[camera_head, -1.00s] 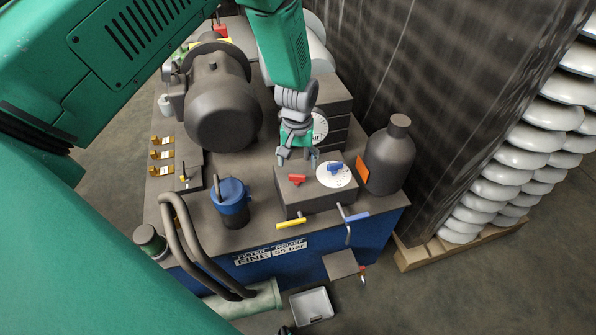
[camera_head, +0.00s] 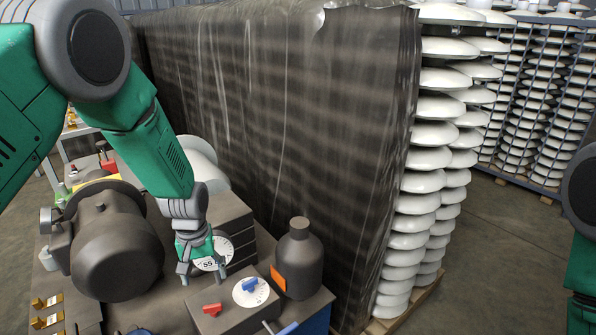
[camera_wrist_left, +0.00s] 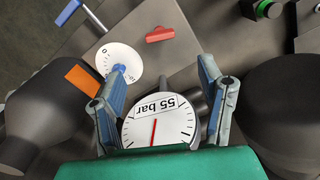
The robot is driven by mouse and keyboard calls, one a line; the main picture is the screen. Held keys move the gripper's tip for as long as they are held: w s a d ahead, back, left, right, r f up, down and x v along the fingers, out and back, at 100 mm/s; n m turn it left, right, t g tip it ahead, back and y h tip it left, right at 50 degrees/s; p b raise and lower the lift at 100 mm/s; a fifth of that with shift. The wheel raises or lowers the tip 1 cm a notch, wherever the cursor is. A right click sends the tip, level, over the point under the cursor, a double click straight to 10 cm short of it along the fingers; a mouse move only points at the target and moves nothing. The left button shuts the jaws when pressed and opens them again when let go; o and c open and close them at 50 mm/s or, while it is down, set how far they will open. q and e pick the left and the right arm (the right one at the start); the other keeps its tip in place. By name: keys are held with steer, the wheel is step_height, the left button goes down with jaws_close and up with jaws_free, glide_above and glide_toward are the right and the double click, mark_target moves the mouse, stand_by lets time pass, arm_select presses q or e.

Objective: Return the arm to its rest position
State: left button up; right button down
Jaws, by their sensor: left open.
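My left gripper (camera_head: 203,272) is open and empty, in front of the dark block with the round gauge and just above the low block with the red handle (camera_head: 212,310). In the left wrist view its two blue-grey fingers (camera_wrist_left: 163,75) stand apart. The white gauge (camera_wrist_left: 160,128), labelled 55 bar, shows between them. My left arm (camera_head: 150,150) comes in from the upper left and reaches down over the machine. Part of my right arm (camera_head: 582,265) shows at the right edge; its gripper is out of frame.
The blue knob on its white dial (camera_head: 250,287) and a dark bottle-shaped vessel (camera_head: 299,262) stand right of the gripper. A dark motor (camera_head: 117,250) is on the left. Behind stands a wrapped stack (camera_head: 290,110) with white insulators (camera_head: 425,185). Open floor (camera_head: 500,260) lies right.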

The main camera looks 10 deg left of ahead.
arm_select(q)
steer(key=s+d+f+m, duration=0.1)
steer(key=s+f+m, duration=0.1)
steer(key=s+f, duration=0.45)
steer(key=s+f+m, duration=0.1)
steer(key=s+f, duration=0.3)
steer(key=s, duration=0.5)
steer(key=s+d+m, duration=0.2)
steer(key=s+m, duration=0.1)
steer(key=s, duration=1.2)
steer(key=shift+d+f+t, duration=0.25)
steer(key=shift+d+t, duration=0.05)
steer(key=shift+w, duration=0.1)
